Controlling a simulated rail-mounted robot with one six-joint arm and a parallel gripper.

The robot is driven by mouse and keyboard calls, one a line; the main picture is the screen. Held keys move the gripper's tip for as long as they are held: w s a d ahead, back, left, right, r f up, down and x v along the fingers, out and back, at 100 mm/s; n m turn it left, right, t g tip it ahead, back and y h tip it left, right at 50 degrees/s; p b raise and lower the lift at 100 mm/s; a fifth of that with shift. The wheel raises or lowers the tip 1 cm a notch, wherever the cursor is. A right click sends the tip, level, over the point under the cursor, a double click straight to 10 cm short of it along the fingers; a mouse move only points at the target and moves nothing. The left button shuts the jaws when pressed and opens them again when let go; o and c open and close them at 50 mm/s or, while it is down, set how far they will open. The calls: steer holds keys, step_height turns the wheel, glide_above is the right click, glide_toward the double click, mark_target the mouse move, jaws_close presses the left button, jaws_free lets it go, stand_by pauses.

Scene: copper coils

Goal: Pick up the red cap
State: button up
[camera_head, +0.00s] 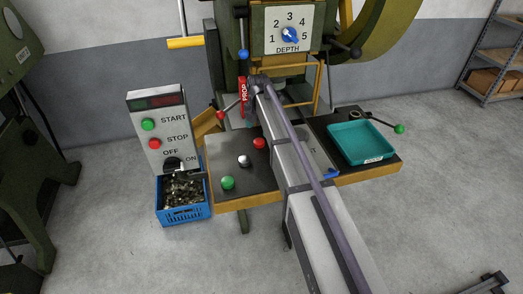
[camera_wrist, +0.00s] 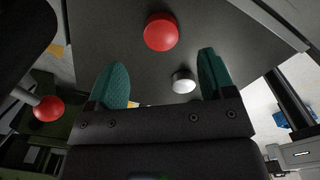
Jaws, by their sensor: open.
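The red cap (camera_head: 259,142) is a round glossy dome on the dark tabletop, just left of my arm in the head view. In the wrist view the red cap (camera_wrist: 161,31) sits at the top, beyond the fingertips and roughly centred between them. My gripper (camera_wrist: 162,60) is open, with teal fingers spread apart and nothing held. A silver-white cap (camera_wrist: 184,82) shows between the fingers, nearer the right one; it also shows in the head view (camera_head: 244,160). My gripper cannot be made out in the head view.
A green cap (camera_head: 227,182) sits near the table's front left. A teal tray (camera_head: 361,143) stands on the right side. A red lever knob (camera_wrist: 47,108) is left of the fingers. A control box (camera_head: 160,130) and blue crate of scrap (camera_head: 183,214) stand left of the table.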

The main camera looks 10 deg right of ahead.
mark_target(259, 141)
step_height(259, 141, down, 7)
steer(key=b, duration=0.5)
steer(key=shift+b, duration=0.3)
steer(key=shift+s+r, duration=0.1)
steer(key=shift+r, duration=0.1)
steer(key=c, duration=1)
step_height(259, 141, up, 10)
steer(key=p, duration=1)
steer(key=shift+r+p, duration=0.2)
steer(key=shift+p, duration=0.2)
